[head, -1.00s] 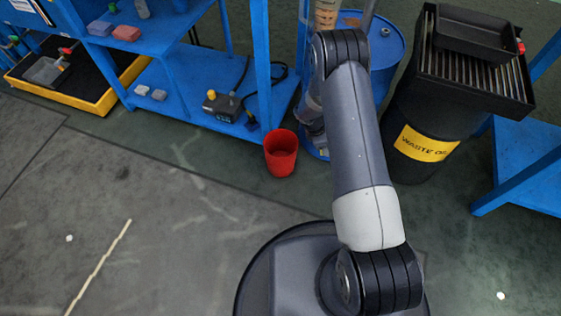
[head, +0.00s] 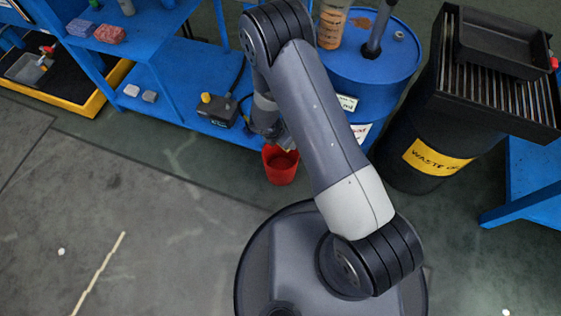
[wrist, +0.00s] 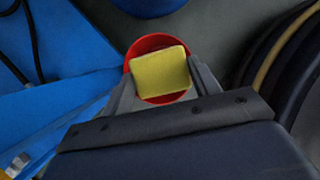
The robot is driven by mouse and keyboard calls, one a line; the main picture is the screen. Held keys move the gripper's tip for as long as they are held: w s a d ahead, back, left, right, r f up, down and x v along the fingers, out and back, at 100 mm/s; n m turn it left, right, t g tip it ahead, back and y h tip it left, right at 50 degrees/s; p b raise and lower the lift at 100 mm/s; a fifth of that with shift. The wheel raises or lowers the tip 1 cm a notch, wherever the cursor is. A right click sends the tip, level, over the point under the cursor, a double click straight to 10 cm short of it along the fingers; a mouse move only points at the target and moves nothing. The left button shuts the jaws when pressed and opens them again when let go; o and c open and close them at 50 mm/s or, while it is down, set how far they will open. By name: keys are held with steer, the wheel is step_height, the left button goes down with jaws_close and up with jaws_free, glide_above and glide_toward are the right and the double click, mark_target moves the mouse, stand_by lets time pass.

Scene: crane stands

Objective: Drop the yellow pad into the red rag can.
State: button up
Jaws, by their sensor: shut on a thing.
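The yellow pad (wrist: 160,72) is held between the fingers of my gripper (wrist: 162,82) in the wrist view. The red rag can (wrist: 137,47) shows behind and around the pad there, its rim partly covered by it. In the head view the red rag can (head: 281,170) stands on the floor in front of the blue shelf. My gripper (head: 287,146) is at the can's top edge in that view, mostly hidden by my arm. How high the pad is above the rim I cannot tell.
A blue shelf unit (head: 188,62) stands behind the can, with a yellow-knobbed device (head: 218,109) on its lower board. A blue drum (head: 366,72) and a black waste oil drum (head: 432,155) stand to the right. Open floor (head: 150,210) lies to the left.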

step_height(320, 180, down, 4)
steer(key=b, duration=0.2)
steer(key=shift+f+b, duration=0.15)
steer(key=shift+b, duration=0.2)
steer(key=o, duration=1)
steer(key=shift+c, duration=0.2)
steer(key=p+v, duration=0.4)
steer(key=v, duration=0.7)
steer(key=shift+p, duration=0.35)
steer(key=shift+d+f, duration=0.1)
steer(key=shift+f, duration=0.05)
